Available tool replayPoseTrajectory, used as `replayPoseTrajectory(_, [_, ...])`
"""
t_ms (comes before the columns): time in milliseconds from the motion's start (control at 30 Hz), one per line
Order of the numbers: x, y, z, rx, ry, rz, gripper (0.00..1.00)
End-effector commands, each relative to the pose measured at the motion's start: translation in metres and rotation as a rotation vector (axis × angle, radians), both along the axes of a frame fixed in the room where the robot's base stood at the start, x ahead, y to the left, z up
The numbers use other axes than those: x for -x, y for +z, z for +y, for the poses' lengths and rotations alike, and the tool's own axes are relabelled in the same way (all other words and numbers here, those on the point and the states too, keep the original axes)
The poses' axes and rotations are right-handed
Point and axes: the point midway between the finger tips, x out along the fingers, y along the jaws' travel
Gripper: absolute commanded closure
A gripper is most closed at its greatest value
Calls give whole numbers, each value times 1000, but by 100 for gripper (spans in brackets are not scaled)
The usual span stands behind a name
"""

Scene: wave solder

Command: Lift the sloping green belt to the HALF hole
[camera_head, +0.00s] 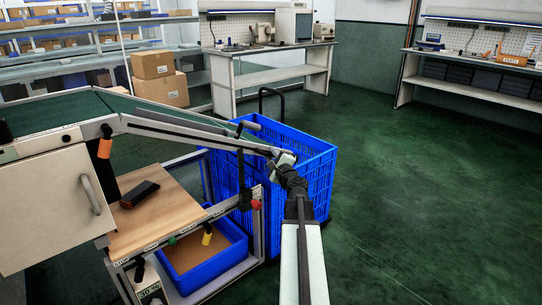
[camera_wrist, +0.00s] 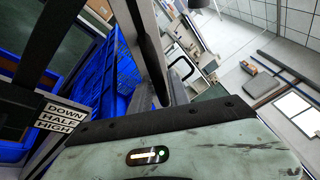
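The sloping green belt (camera_head: 165,106) runs in a grey frame from the cream machine at the left down towards the right, and its low end is over the blue crate. My gripper (camera_head: 285,163) is at this low end, overlapping the frame's tip; I cannot tell if it grips it. In the wrist view dark bars fill the space ahead of my gripper, and its fingers are hard to separate from them. A plate marked DOWN, HALF, HIGH (camera_wrist: 58,117) shows at the left of the wrist view. Its holes cannot be made out.
A large blue crate (camera_head: 318,172) stands under and beside the belt's low end. A wooden shelf (camera_head: 160,215) with a dark handheld item (camera_head: 139,194) and a blue bin (camera_head: 235,246) are at the lower left. Green floor (camera_head: 430,190) to the right is clear.

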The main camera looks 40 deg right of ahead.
Motion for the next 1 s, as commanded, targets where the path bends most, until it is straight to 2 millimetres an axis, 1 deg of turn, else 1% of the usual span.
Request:
replayPoseTrajectory(33, [0, 0, 0, 0, 0, 0, 95])
replayPoseTrajectory(67, [0, 0, 0, 0, 0, 0, 100])
replayPoseTrajectory(1000, [1, 0, 0, 0, 0, 0, 100])
